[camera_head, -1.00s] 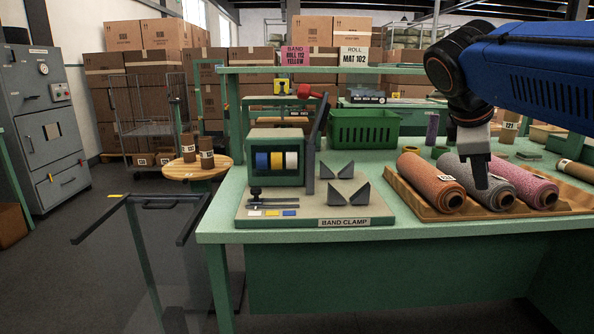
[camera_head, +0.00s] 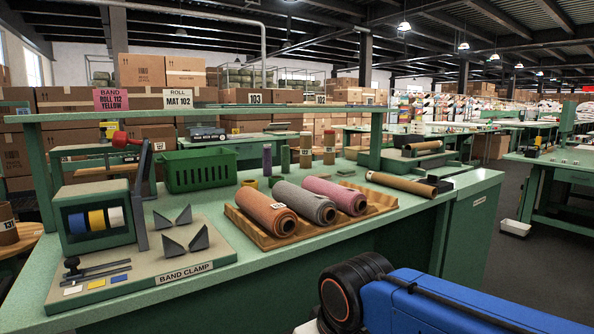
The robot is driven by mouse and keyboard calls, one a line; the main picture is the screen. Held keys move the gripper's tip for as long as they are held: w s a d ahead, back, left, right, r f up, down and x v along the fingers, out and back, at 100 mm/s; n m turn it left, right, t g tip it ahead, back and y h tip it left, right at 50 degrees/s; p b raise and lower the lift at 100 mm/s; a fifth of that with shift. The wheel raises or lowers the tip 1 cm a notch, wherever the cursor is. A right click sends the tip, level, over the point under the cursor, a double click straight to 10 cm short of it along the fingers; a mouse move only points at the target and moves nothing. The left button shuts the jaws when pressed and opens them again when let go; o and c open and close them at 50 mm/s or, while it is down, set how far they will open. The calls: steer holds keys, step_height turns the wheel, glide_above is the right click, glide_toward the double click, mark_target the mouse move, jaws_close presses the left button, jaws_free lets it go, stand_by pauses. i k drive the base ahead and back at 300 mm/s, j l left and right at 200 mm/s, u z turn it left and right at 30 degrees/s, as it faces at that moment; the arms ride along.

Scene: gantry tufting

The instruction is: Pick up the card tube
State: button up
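A brown card tube (camera_head: 402,184) lies on its side on the right part of the green bench, to the right of the rolls. Its right end is dark and close to a small dark item at the bench's right edge. Upright brown tubes with labels stand farther back, one of them (camera_head: 329,146) at the rear of the bench. My blue arm crosses the bottom right corner, in front of the bench. My gripper is out of the picture, so its state is hidden.
A wooden tray (camera_head: 252,231) holds orange, grey and pink rolls left of the tube. The band clamp board (camera_head: 140,275) and green basket (camera_head: 200,186) are farther left. A shelf (camera_head: 231,109) spans above the bench.

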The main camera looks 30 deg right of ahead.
mark_target(436, 144)
steer(key=z, duration=1.7)
steer(key=i+l+u, duration=0.25)
steer(key=i+l, duration=0.2)
steer(key=i+l+u, duration=0.3)
steer(key=l, duration=0.35)
steer(key=i, duration=0.1)
